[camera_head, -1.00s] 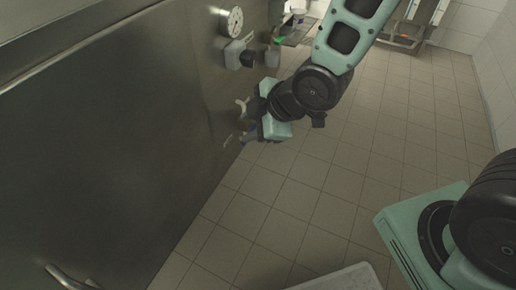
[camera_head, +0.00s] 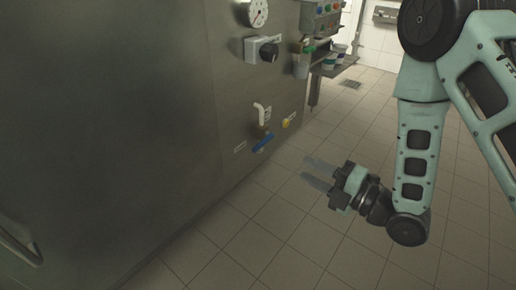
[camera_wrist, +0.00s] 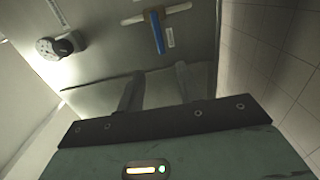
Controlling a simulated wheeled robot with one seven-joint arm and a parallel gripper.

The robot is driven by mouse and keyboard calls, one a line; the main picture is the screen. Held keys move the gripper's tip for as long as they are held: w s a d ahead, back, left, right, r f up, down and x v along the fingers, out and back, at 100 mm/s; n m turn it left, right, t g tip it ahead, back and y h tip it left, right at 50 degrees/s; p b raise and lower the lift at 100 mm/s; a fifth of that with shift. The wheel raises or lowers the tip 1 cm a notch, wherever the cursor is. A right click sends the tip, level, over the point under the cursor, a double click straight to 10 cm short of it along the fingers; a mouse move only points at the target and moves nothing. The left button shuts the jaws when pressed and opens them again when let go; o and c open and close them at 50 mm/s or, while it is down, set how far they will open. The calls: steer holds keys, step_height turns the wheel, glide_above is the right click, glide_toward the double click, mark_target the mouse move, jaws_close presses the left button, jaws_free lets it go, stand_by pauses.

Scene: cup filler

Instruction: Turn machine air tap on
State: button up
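In the head view, a blue tap lever (camera_head: 263,142) sits low on the steel machine front (camera_head: 130,120), below a white curved pipe or handle (camera_head: 262,112). A small yellow part (camera_head: 288,122) is to its right. The labels are too small to read, so I cannot tell which is the air tap. My gripper (camera_head: 311,173) is to the right of the blue lever, apart from the machine, its fingers pointing towards it. It is open and empty. In the wrist view, the blue lever (camera_wrist: 158,35) is beyond the two spread fingers (camera_wrist: 157,87).
Above the taps are a box with a black knob (camera_head: 268,52) and a round gauge (camera_head: 256,12). A control box with buttons (camera_head: 322,14) and a shelf with cups (camera_head: 335,62) stand farther back. The tiled floor (camera_head: 290,235) is clear.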

mark_target(261, 147)
steer(key=b+x, duration=0.9)
steer(key=x, duration=0.8)
jaws_close()
